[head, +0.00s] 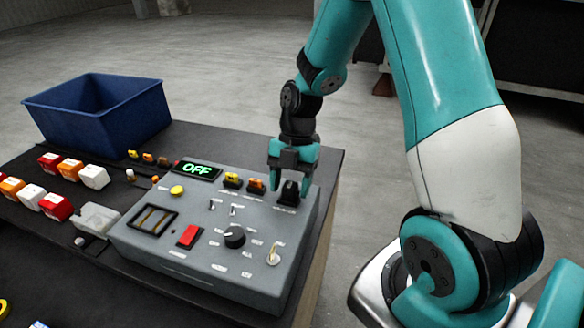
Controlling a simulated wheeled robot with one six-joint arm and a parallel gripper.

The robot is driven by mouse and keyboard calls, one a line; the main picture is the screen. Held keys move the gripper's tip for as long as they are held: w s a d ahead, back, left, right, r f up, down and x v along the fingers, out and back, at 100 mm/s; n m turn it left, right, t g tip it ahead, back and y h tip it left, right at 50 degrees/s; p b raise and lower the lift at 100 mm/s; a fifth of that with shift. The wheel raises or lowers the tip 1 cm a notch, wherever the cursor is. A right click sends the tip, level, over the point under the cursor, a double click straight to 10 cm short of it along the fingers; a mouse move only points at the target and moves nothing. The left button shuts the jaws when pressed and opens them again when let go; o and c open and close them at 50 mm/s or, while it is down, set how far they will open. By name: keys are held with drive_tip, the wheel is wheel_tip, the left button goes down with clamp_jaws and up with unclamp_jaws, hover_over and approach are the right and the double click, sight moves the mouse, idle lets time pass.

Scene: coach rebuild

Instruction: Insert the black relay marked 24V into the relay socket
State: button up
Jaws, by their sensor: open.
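A grey control panel (205,276) lies on the dark table. A black block (288,193), which looks like the relay, stands upright at the panel's back right corner, at the position of the relay socket. Its 24V marking is too small to read, and the socket beneath it is hidden, so I cannot tell how deep it sits. My gripper (290,185) points down right over the block, with one finger on each side of it. The fingers are apart.
The panel carries a green OFF display (196,170), a red rocker switch (189,237), a black knob (234,237) and a key switch (273,255). Several red, orange and white blocks (70,168) lie at left. A blue bin (105,128) stands at the back left.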

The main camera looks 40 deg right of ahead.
drive_tip(key=v, duration=1.7)
drive_tip(key=shift+r, duration=0.15)
